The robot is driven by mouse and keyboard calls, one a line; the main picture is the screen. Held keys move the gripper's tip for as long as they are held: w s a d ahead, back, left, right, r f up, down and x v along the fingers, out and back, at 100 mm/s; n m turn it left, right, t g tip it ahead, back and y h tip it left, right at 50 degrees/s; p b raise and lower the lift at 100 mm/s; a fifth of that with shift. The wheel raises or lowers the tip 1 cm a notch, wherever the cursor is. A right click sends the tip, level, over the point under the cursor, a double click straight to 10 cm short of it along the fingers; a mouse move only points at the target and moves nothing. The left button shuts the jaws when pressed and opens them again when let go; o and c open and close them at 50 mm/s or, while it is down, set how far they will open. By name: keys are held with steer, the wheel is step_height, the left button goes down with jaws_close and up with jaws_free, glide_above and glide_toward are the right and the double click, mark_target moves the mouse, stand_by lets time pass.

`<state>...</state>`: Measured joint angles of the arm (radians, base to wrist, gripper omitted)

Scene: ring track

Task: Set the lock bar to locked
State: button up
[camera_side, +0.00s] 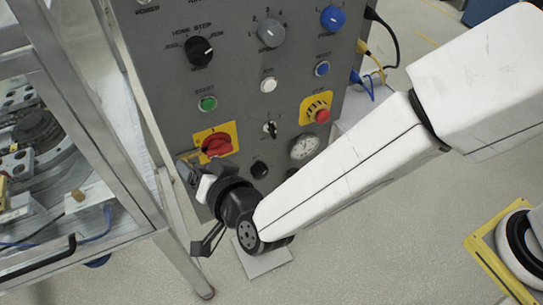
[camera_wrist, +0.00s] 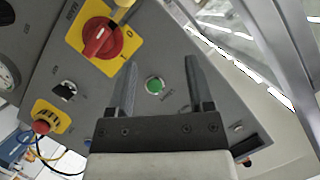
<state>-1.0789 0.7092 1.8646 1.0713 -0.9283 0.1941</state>
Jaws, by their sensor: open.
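A red rotary switch (camera_side: 217,145) sits on a yellow plate on the grey control panel. It also shows at the upper left of the wrist view (camera_wrist: 102,38), with its grip slanting. A small brass-coloured piece (camera_wrist: 124,6) shows by the plate at the top edge of the wrist view; I cannot tell if it is the lock bar. No other part is clearly a lock bar. My gripper (camera_side: 188,172) is low in front of the panel, by the red switch's lower left. In the wrist view my gripper (camera_wrist: 158,68) is open and empty, its fingers framing a green button (camera_wrist: 155,85).
A red emergency button (camera_side: 322,116) and a key switch (camera_side: 270,128) sit right of the rotary switch. A gauge (camera_side: 303,147) is below them. A metal-framed enclosure (camera_side: 105,120) stands close on the left. Cables (camera_side: 378,65) hang at the panel's right side.

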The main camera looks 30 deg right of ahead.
step_height(320, 180, down, 6)
steer(key=shift+r, duration=0.15)
steer(key=shift+x, duration=3.95)
jaws_close()
